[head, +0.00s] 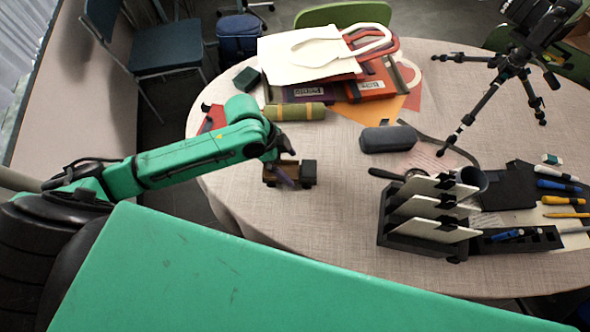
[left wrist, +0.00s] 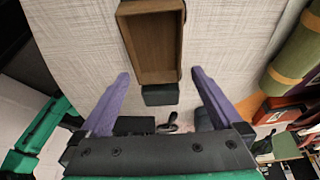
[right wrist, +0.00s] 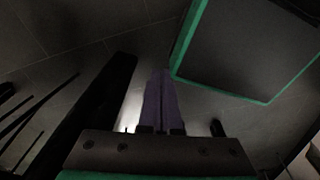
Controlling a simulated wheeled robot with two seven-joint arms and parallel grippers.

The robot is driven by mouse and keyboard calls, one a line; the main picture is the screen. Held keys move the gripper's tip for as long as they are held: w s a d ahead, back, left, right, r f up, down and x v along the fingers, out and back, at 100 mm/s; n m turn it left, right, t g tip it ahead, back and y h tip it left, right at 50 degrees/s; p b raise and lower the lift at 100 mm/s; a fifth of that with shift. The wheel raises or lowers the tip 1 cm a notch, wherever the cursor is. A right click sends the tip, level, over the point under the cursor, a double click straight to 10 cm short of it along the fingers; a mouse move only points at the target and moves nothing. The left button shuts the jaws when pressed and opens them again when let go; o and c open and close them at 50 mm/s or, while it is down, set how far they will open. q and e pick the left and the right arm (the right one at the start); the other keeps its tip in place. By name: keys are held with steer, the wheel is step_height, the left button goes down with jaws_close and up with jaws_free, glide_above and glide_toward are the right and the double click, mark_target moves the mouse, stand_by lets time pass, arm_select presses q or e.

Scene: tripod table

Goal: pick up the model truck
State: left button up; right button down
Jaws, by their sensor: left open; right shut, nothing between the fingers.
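The model truck (head: 297,174) stands on the cloth-covered round table near its left front part. It has a brown open bed and a dark cab at the right end. In the left wrist view the truck bed (left wrist: 153,45) lies ahead, between and beyond the fingertips, with the dark cab nearest me. My left gripper (head: 282,170) is open and over the truck; its purple fingers (left wrist: 161,80) stand apart on either side of the cab, with nothing held. My right gripper (right wrist: 160,75) is shut and empty, away from the table in a dark area above the floor.
A green rolled case (head: 295,112), bags and books (head: 315,55) lie behind the truck. A grey case (head: 388,138) lies to the right. A black rack with pale boards (head: 430,215) stands at the front right. A tripod (head: 500,80) stands at back right. Cloth between truck and rack is clear.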

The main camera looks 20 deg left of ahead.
mark_target(296, 173)
arm_select(q)
steer(key=x, duration=0.4)
steer(key=shift+s+d, duration=0.1)
steer(key=shift+d, duration=0.05)
jaws_close()
